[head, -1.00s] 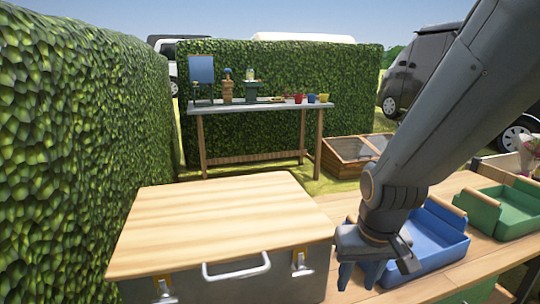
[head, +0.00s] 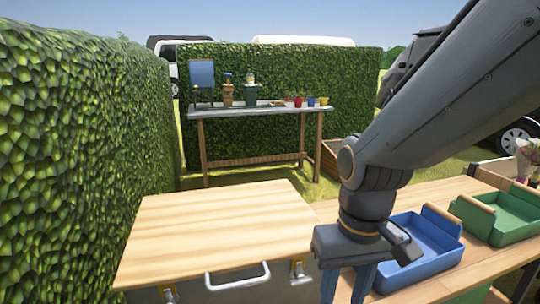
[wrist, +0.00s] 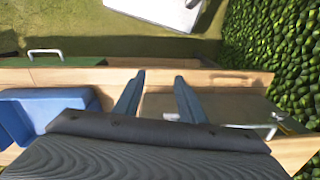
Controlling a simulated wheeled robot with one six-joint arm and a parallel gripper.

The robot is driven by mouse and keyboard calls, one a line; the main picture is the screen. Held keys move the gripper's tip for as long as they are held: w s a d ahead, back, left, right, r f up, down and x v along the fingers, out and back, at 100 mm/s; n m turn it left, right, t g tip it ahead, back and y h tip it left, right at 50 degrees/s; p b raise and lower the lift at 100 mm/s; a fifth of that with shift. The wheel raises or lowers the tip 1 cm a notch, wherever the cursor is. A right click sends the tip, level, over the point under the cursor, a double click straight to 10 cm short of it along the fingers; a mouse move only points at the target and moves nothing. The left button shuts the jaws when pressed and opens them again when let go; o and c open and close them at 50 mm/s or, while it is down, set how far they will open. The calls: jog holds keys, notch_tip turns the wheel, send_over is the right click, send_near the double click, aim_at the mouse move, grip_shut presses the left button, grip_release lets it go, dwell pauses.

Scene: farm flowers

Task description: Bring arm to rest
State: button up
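My gripper (head: 345,285) hangs pointing down at the lower right of the head view, in front of the gap between the wood-topped chest and the blue tray. Its two fingers stand apart with nothing between them, as the wrist view also shows (wrist: 158,82). My arm reaches in from the upper right of the head view and bends above the gripper. The fingertips are near the bottom edge of the head view, and I cannot tell their height above what lies below.
The wood-topped chest (head: 220,225) stands left of the gripper. The blue tray (head: 425,245) and green tray (head: 500,218) lie on the wooden table (head: 455,190) to its right. A bench (head: 250,109) with pots stands behind. A hedge (head: 80,150) closes the left side.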

jog(key=d+r+m+p, duration=0.2)
jog(key=d+r+p, duration=0.4)
jog(key=p, duration=0.5)
jog(key=shift+s+d, duration=0.2)
jog(key=shift+d, duration=0.2)
jog(key=shift+r, duration=0.1)
